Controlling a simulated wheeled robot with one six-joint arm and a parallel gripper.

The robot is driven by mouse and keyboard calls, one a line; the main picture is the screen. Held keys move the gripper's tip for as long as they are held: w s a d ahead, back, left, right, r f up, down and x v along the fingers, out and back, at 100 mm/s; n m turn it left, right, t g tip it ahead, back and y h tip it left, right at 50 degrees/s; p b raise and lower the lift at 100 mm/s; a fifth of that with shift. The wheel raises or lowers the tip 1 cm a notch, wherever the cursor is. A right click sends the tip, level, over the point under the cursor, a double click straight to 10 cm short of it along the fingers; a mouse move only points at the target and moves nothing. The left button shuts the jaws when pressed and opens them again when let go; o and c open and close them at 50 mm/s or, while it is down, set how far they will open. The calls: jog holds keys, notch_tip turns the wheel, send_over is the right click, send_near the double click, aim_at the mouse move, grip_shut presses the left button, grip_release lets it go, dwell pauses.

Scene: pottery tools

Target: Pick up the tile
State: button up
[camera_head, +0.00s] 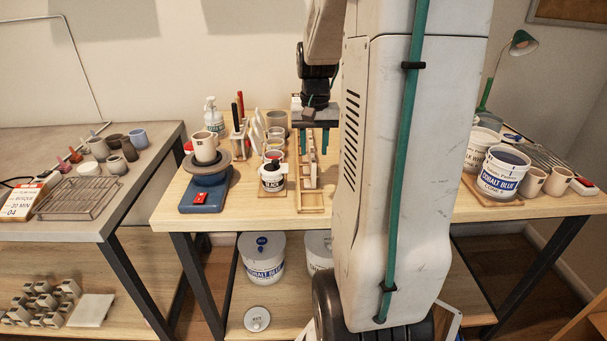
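My gripper (313,142) points down over a narrow wooden rack (311,203) on the wooden table. Its two teal fingers stand apart, and I see nothing clearly held between them. The rack has upright slats and small pale pieces that may be tiles, but they are too small to tell apart. A flat pale square slab (92,310), possibly a tile, lies on the lower shelf at the left, far from my gripper. My arm hides the table just right of the rack.
Left of the rack stand a black-labelled jar (272,178), a tool holder (240,138) and a blue wheel (206,188) bearing a cup (205,147). A cobalt blue bucket (502,172) stands at the right. The table's front edge is mostly clear.

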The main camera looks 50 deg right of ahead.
aim_at(313, 162)
notch_tip(313, 162, down, 7)
jog(key=shift+s+a+f, duration=0.1)
jog(key=shift+a, duration=0.05)
grip_shut()
